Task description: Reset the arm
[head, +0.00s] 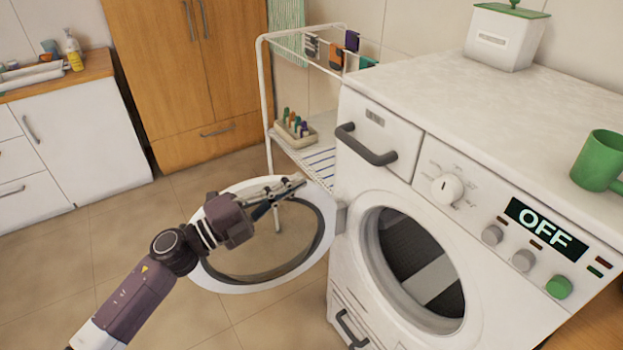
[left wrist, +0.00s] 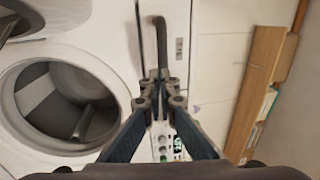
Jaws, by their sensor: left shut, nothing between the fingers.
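My left arm (head: 135,295) reaches in from the lower left of the head view. My left gripper (head: 290,188) is in front of the open round washer door (head: 240,288), left of the washing machine (head: 400,215). Its fingers are shut with nothing between them. In the left wrist view the closed fingers (left wrist: 160,90) point toward the machine's front, below the dark drawer handle (left wrist: 161,45) in the picture. The open drum (left wrist: 68,100) is at the left there. My right gripper is not in view.
The machine's display (head: 545,228) reads OFF. A green mug (head: 598,160) and a white box (head: 505,38) with a green lid stand on top. A white wire rack (head: 267,100) with hanging items and a small tray (head: 297,138) is behind. Tiled floor (head: 60,255) is clear at the left.

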